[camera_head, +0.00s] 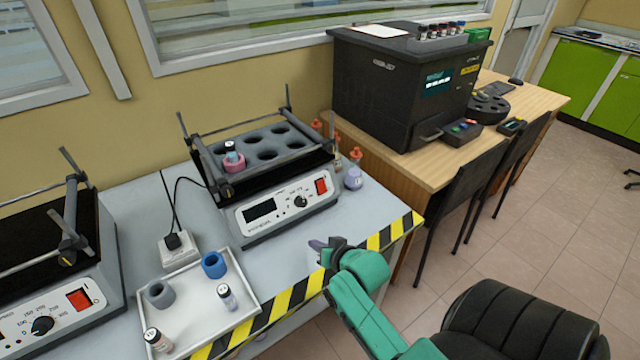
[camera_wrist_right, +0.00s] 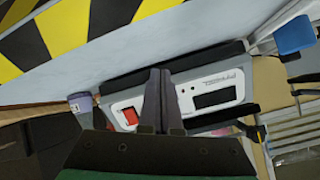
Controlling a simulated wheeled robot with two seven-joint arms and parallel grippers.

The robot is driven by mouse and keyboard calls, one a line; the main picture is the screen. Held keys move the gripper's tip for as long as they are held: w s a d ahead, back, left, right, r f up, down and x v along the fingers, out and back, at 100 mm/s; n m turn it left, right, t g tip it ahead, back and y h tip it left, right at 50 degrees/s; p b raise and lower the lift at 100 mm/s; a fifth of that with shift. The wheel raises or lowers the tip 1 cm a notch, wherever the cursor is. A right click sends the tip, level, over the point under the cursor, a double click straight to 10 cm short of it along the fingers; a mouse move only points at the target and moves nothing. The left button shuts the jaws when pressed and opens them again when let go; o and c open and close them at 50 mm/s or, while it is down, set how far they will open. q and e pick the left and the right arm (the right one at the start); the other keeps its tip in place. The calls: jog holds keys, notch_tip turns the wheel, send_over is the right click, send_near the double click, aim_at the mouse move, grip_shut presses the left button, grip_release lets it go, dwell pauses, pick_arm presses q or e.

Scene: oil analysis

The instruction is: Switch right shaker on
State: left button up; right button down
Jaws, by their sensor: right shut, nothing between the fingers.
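The right shaker (camera_head: 285,205) stands on the grey bench, with a dark display (camera_head: 259,210), a knob (camera_head: 300,201) and a red switch (camera_head: 321,186) on its white front panel. The display looks dark. My right gripper (camera_head: 325,246) is in front of the panel, below the switch in the picture and apart from it. In the right wrist view its fingers (camera_wrist_right: 157,88) are together and empty, and hide the middle of the panel. The red switch (camera_wrist_right: 131,116) shows just left of the fingers there, the display (camera_wrist_right: 215,98) to their right. My left gripper is out of view.
A left shaker (camera_head: 62,270) stands at the left. A white tray (camera_head: 205,318) with rings and vials lies at the bench front. A purple-lidded jar (camera_head: 353,178) and orange-topped bottles stand right of the right shaker. Striped tape (camera_head: 290,300) marks the bench edge.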

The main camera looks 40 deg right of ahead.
aim_at(322, 187)
jog(key=w+d+r+m+t+h, duration=0.1)
jog(key=w+d+m+t, duration=0.1)
jog(key=w+d+r+m+t, duration=0.1)
jog(key=d+r+m+t, duration=0.1)
jog(key=shift+w+d+r+m+h, duration=0.1)
jog(key=shift+w+d+m+h, duration=0.05)
jog(key=shift+w+m+h, duration=0.25)
jog(key=s+d+r+m+t+h, duration=0.2)
jog(key=d+r+m+t+h, duration=0.3)
jog(key=d+r+m, duration=0.1)
jog(key=shift+s+m+t, duration=0.3)
jog(key=shift+m, duration=0.6)
jog(key=w+f+b, duration=0.3)
jog(key=w+b, duration=0.4)
jog(key=w, duration=0.1)
jog(key=shift+w+d, duration=0.15)
jog(key=shift+f, duration=0.1)
